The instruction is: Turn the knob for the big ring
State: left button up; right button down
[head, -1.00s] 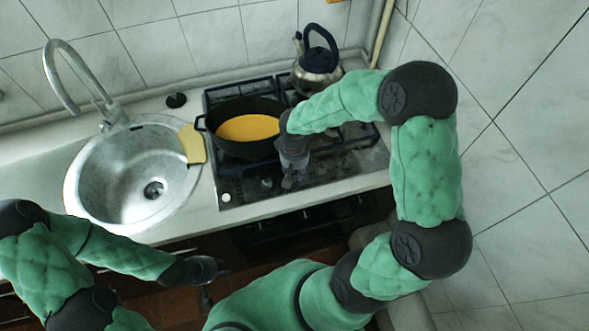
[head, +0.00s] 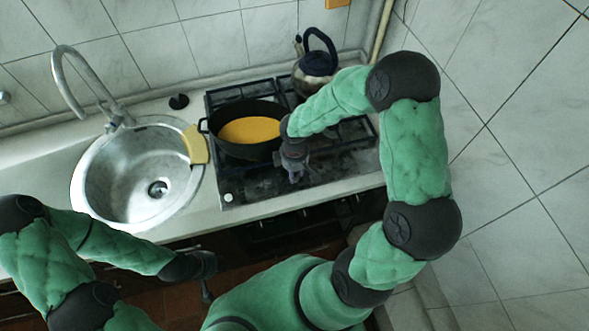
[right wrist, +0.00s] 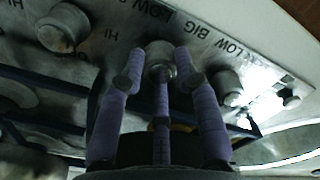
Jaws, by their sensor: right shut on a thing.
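My right gripper (head: 293,172) points down at the front strip of the hob (head: 245,190). In the right wrist view, its purple fingers (right wrist: 160,75) are shut around a round metal knob (right wrist: 158,52). Printed words including BIG, LOW and HI run along the strip beside the knobs. The word BIG shows near the held knob and the one to its right. A second knob (right wrist: 64,27) is at left and another (right wrist: 228,86) at right, both untouched. My left gripper (head: 207,270) hangs low in front of the counter, and its fingers are unclear. The knob's pointer is hidden.
A black pot (head: 246,150) with yellow contents stands on the hob, just left of my right gripper. A kettle (head: 316,66) stands behind. A sink (head: 105,200) and a yellow cloth-like piece (head: 195,146) are at left. A tiled wall is at right.

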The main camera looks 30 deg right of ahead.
jog(key=shift+n+p, duration=0.35)
jog(key=shift+n, duration=0.65)
jog(key=c, duration=0.9)
grip_release()
jog(key=shift+r, duration=0.1)
notch_tip(320, 180, up, 12)
jog(key=shift+f, duration=0.1)
jog(key=shift+f, duration=0.1)
